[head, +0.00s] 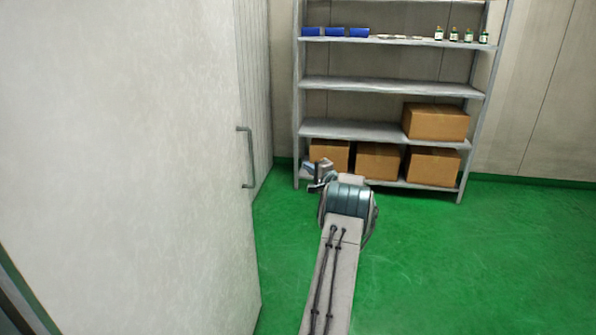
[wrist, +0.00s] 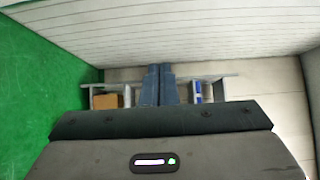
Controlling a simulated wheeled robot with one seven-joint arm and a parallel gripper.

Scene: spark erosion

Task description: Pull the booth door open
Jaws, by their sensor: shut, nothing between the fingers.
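The booth door (head: 130,150) is a large pale panel filling the left of the head view. Its grey bar handle (head: 251,158) is upright near the panel's right edge. I cannot tell from here how far the door stands open. My gripper (head: 313,178) is to the right of the handle and apart from it, partly hidden behind my wrist. In the wrist view my gripper's two fingers (wrist: 159,86) are together with nothing between them. The handle does not show in the wrist view.
A grey shelf rack (head: 390,85) stands at the back wall, with cardboard boxes (head: 436,122), blue items (head: 335,32) and small bottles (head: 454,34). A ribbed pale wall (head: 256,80) lies beyond the door's edge. The green floor (head: 470,260) at right is clear.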

